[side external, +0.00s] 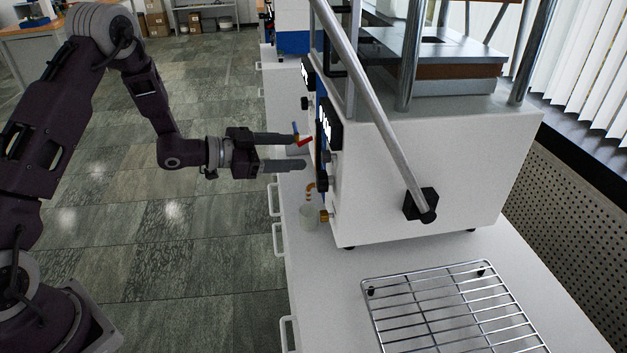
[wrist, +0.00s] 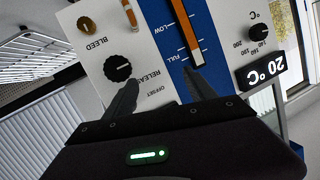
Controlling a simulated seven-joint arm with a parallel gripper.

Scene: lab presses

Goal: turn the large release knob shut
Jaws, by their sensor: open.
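The release knob (wrist: 117,68) is a round black knob with a white mark, on the white part of the press's front panel, next to the upside-down word RELEASE. In the wrist view my gripper (wrist: 161,76) is open and empty. Its left finger lies just below and right of the knob in the picture; the right finger is over by the blue strip. The knob is not between the fingers, and I cannot tell if a finger touches it. In the side view my gripper (side external: 303,151) points at the panel from the left, fingers apart.
A small brass bleed knob (wrist: 85,24) sits near the release knob. A temperature knob (wrist: 262,33) and a 20 °C display (wrist: 262,72) are at right. A cup (side external: 308,217) stands under a copper spout. A long lever (side external: 375,105) slopes along the press; a wire rack (side external: 450,310) lies in front.

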